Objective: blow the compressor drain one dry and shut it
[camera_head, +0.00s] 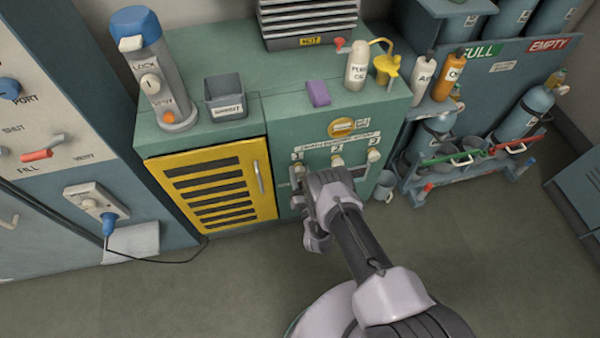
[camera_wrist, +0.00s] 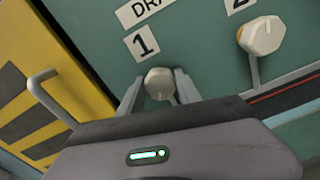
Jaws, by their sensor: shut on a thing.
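The drain one knob (camera_wrist: 159,83) is a pale faceted knob under the label "1" on the green compressor cabinet front. My gripper (camera_wrist: 159,92) is shut on it, one finger on each side, in the wrist view. In the head view my gripper (camera_head: 303,190) is at the left end of the row of drain knobs, and the arm hides most of knob one. The drain two knob (camera_wrist: 262,36) is to the right, with a thin grey stem below it; it also shows in the head view (camera_head: 337,160). The outlet below knob one is hidden.
The drain three knob (camera_head: 373,155) is farther right. A yellow louvred door (camera_head: 215,185) with a bar handle (camera_wrist: 45,90) is close on the left. A small grey bucket (camera_head: 384,186) stands right of the cabinet. The floor in front is clear.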

